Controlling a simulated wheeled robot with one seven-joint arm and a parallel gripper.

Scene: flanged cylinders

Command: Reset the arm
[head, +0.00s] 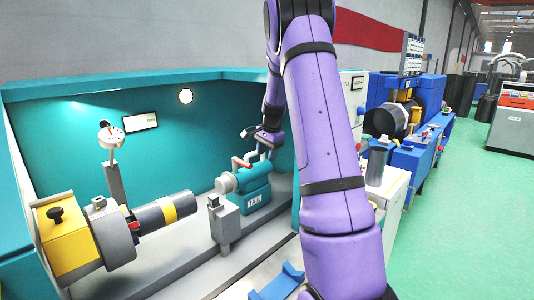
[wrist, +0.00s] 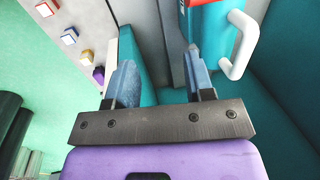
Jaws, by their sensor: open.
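My purple arm (head: 320,130) rises through the middle of the head view and bends down into the teal machine bay. My gripper (wrist: 160,58) is open, with two blue-grey fingers apart and nothing between them in the wrist view. In the head view its end is small and partly hidden, above the teal tailstock (head: 256,198). A grey cylinder with a yellow band (head: 170,208) lies level at the grey chuck (head: 112,238), apart from my gripper.
The teal bay wall (head: 170,140) stands behind the gripper. A dial gauge (head: 111,135) stands on a post at left. A white handle (wrist: 242,45) is close right of the fingers in the wrist view. Colored buttons (wrist: 68,36) line a panel. Green floor (head: 460,200) is open at right.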

